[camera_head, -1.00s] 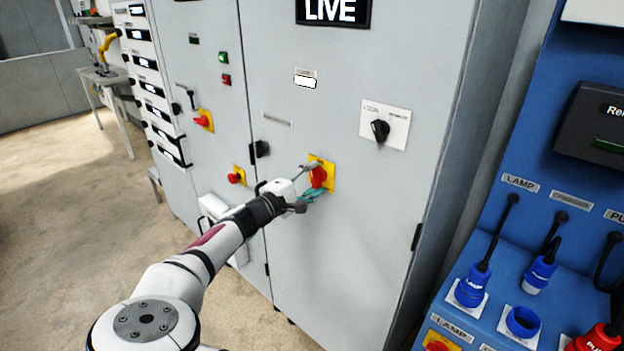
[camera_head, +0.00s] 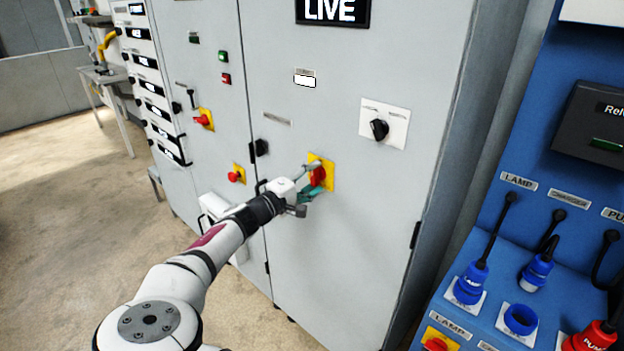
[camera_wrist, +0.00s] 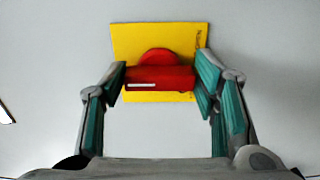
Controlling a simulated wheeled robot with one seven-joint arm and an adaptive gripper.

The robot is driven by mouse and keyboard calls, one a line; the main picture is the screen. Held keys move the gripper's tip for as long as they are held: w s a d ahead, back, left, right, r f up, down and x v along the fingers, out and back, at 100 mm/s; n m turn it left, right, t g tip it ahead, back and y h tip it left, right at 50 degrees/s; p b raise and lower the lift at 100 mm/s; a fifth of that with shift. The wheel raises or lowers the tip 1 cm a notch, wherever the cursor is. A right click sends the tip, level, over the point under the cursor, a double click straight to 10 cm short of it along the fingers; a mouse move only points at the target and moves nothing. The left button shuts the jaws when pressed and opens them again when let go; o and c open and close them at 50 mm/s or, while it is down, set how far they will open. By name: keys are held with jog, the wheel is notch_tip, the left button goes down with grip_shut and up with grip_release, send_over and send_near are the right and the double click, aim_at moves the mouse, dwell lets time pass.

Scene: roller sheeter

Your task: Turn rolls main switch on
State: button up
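The main switch on the cabinet's right door has a red rotary handle (camera_head: 318,176) on a yellow square plate (camera_head: 328,172). In the wrist view the red handle (camera_wrist: 160,77) lies level across the yellow plate (camera_wrist: 180,38), its bar running left to right between the fingers. My gripper (camera_wrist: 161,76) has one teal-padded finger against each end of the bar and looks shut on it. In the head view my gripper (camera_head: 308,181) reaches the handle from the left, one finger above and one below. The handle's lower part is partly hidden there.
A lit LIVE sign (camera_head: 333,11) is above. A black rotary switch (camera_head: 380,129) on a white plate is to the upper right. Other red switches (camera_head: 236,176) are on the left door. A blue panel (camera_head: 480,215) with plugs and cables stands at right. The floor at left is clear.

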jog(key=shift+o, duration=1.4)
jog(key=shift+s+a, duration=0.1)
jog(key=v, duration=1.1)
jog(key=shift+s+a, duration=0.25)
jog(key=shift+s, duration=0.05)
